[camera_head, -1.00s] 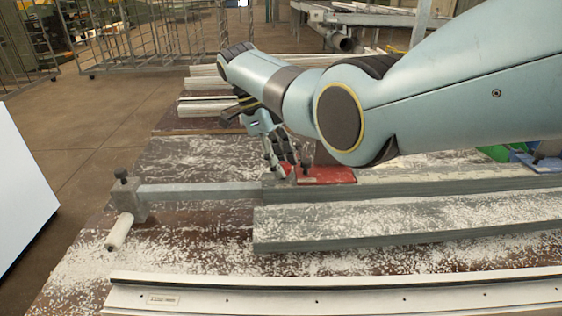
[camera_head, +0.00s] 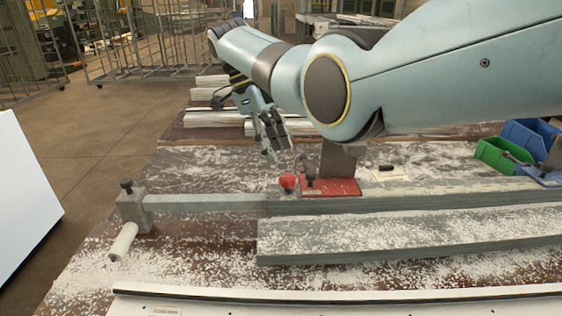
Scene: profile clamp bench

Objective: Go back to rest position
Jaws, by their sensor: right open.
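My right arm comes in from the right across the upper part of the head view. My right gripper (camera_head: 271,138) hangs with its fingers pointing down above the bench (camera_head: 205,165), behind and slightly left of the red clamp plate (camera_head: 330,187). It is open, and I see nothing between its fingers. It is clear of the red knob (camera_head: 287,181), which stands at the left end of the red plate. My left gripper is not in view.
A grey bar with a clamp end (camera_head: 131,207) and white roller lies at left. Grey profiles (camera_head: 400,228) cross the front, scattered with white shavings. Green (camera_head: 495,155) and blue (camera_head: 530,138) bins stand at right. White profiles (camera_head: 212,119) lie behind the gripper.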

